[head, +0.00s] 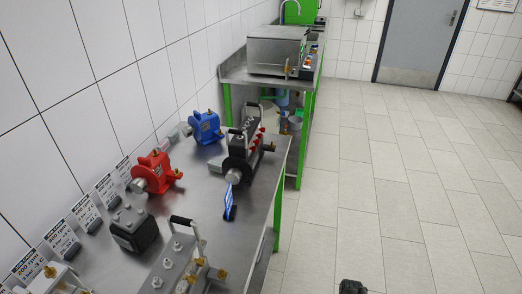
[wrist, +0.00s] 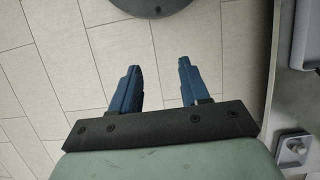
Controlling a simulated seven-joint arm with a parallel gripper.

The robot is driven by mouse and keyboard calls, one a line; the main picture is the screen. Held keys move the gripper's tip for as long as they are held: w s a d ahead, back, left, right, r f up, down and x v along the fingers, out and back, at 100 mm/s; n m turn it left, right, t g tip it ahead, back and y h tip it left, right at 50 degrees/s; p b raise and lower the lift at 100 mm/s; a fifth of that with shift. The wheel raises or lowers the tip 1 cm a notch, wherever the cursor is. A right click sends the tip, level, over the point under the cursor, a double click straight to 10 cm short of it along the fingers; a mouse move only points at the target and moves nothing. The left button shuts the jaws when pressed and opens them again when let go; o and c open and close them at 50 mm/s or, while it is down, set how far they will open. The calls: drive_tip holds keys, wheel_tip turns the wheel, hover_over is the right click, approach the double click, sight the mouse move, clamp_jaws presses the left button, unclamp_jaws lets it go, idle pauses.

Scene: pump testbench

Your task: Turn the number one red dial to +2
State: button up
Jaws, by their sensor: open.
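No dial shows in the wrist view.
Sign cards line the wall side. The tiled floor (head: 370,190) to the right is clear.

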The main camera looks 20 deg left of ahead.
sight(253, 149)
drive_tip(key=w+a+r+t+y, duration=0.1)
drive_tip(key=w+a+r+t, duration=0.1)
drive_tip(key=w+r, duration=0.45)
drive_tip(key=w+a+r+t, duration=0.1)
drive_tip(key=w+r, duration=0.2)
drive_tip(key=w, duration=0.6)
drive_tip(key=w+a+r+t+y, duration=0.1)
drive_tip(key=w+a+r+y, duration=0.1)
drive_tip(key=w+a+r, duration=0.45)
drive_tip(key=w+a+r+t+y, duration=0.1)
drive_tip(key=w+a+r+y, duration=0.2)
drive_tip(key=r, duration=0.6)
drive_tip(key=w+a+r+t+y, duration=0.1)
drive_tip(key=w+a+r+y, duration=0.15)
drive_tip(key=w+r, duration=0.4)
drive_tip(key=a+r+n+g+y, duration=0.1)
drive_tip(key=a+r+n+y, duration=0.35)
drive_tip(key=r, duration=0.55)
drive_tip(key=a+r+n+g+y, duration=0.1)
drive_tip(key=a+r+n+y, duration=0.3)
drive_tip(key=r, duration=0.5)
drive_tip(key=a+y, duration=0.1)
drive_tip(key=a, duration=1.1)
drive_tip(key=shift+s, duration=0.45)
drive_tip(key=shift+a+r+n, duration=0.1)
drive_tip(key=shift+n, duration=0.15)
drive_tip(key=shift+c, duration=0.2)
clamp_jaws()
